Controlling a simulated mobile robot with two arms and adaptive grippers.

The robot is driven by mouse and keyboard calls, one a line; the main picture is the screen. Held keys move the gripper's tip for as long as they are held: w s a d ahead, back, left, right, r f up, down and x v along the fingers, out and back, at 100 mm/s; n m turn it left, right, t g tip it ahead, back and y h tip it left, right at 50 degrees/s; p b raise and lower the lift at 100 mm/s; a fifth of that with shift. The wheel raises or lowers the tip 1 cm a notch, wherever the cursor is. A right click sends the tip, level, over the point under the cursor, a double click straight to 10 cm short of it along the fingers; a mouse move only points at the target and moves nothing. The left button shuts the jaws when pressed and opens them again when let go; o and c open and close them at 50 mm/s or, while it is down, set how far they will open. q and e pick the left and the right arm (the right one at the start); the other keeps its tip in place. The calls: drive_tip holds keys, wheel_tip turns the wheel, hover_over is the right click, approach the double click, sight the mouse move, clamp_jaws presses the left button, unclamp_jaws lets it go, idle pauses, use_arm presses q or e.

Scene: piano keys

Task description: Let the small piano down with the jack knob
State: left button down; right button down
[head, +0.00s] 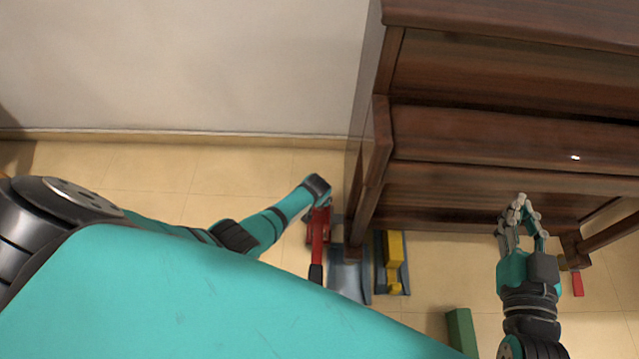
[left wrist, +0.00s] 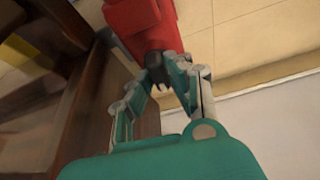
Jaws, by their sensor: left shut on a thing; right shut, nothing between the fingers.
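The small piano (head: 500,135) is dark brown wood and fills the upper right of the head view. The red jack (head: 318,228) sits on the floor by its left front leg, with a red and black handle toward me. It also shows at the top of the left wrist view (left wrist: 145,22). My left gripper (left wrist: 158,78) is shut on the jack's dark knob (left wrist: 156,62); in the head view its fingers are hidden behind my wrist. My right gripper (head: 521,203) is shut and empty, in front of the piano's lower right part.
A grey-blue piece (head: 350,280) lies by the left leg. Beside it is a yellow block (head: 393,248) on a dark base. A green block (head: 461,328) and a small red piece (head: 577,284) lie nearer and right. Floor at left is clear up to the wall (head: 200,65).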

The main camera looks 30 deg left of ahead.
use_arm(q)
drive_tip(key=shift+d+n, duration=0.1)
drive_tip(key=shift+n, duration=0.3)
drive_tip(key=c, duration=1.3)
unclamp_jaws()
drive_tip(key=shift+o, duration=0.2)
drive_tip(key=v, duration=1.2)
drive_tip(key=shift+w+d, duration=0.1)
drive_tip(key=shift+w, duration=0.05)
